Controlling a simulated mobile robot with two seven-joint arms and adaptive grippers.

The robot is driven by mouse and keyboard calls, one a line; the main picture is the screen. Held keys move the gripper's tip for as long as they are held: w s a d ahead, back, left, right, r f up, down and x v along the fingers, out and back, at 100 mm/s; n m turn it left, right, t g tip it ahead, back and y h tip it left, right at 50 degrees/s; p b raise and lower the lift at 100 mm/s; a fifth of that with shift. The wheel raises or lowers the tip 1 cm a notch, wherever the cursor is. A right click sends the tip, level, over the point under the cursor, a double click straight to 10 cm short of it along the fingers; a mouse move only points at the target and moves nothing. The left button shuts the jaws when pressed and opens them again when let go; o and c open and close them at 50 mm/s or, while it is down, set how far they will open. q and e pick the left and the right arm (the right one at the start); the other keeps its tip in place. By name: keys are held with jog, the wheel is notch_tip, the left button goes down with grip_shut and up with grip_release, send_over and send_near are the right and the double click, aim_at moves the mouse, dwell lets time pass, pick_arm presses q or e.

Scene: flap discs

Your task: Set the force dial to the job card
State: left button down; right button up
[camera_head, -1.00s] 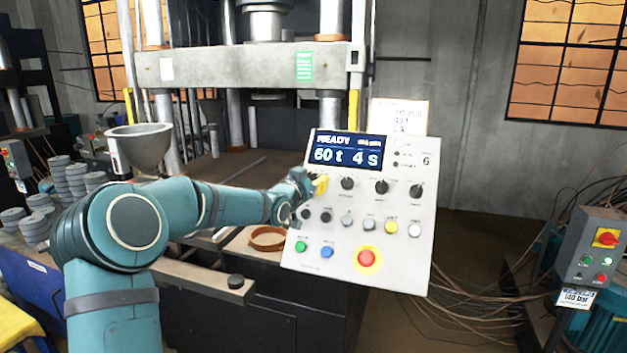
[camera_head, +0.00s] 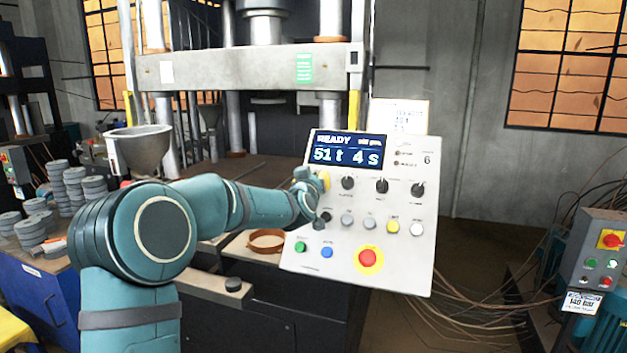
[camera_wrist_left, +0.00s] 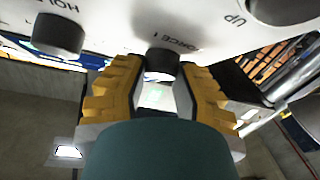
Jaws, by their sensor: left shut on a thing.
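The white control panel (camera_head: 385,265) has a display (camera_head: 348,151) reading READY, 51 t and 4 s. My left gripper (camera_head: 322,182) is at the panel's upper left, just below the display, and hides the force dial in the head view. In the left wrist view, the black force dial (camera_wrist_left: 162,62), labelled FORCE t, sits between the yellow fingers of my left gripper (camera_wrist_left: 158,80), which is shut on it. The job card (camera_head: 400,114) stands behind the panel's top edge; its text is too blurred to read surely. My right gripper is not in view.
More black knobs (camera_head: 382,186) sit right of the gripper, with a row of buttons below and a red emergency button (camera_head: 368,257). A metal hopper (camera_head: 138,150) and grey disc stacks (camera_head: 75,185) stand left. A switch box (camera_head: 597,250) and loose cables are at right.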

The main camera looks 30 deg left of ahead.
pick_arm(q)
jog(key=n+g+y+p, duration=0.1)
jog(key=n+p, duration=0.1)
jog(key=n+g+y+p, duration=0.1)
jog(key=n+p, duration=0.1)
jog(key=n, duration=0.1)
jog(key=r+n+g+y+p, duration=0.1)
jog(key=n+y+p, duration=0.1)
jog(key=shift+w+d+n+p, duration=0.1)
jog(key=shift+n+p, duration=0.2)
jog(key=shift+p, duration=0.05)
jog(key=shift+f+n+g+y+p, duration=0.15)
jog(key=shift+n+g+y+p, duration=0.15)
jog(key=shift+n+g+p, duration=0.45)
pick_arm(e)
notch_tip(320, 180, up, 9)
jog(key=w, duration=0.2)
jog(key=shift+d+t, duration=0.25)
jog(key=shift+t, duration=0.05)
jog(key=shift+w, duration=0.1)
pick_arm(q)
jog(key=c, duration=0.6)
grip_release()
jog(key=shift+c, duration=0.2)
jog(key=shift+f, duration=0.2)
jog(key=v, duration=1.2)
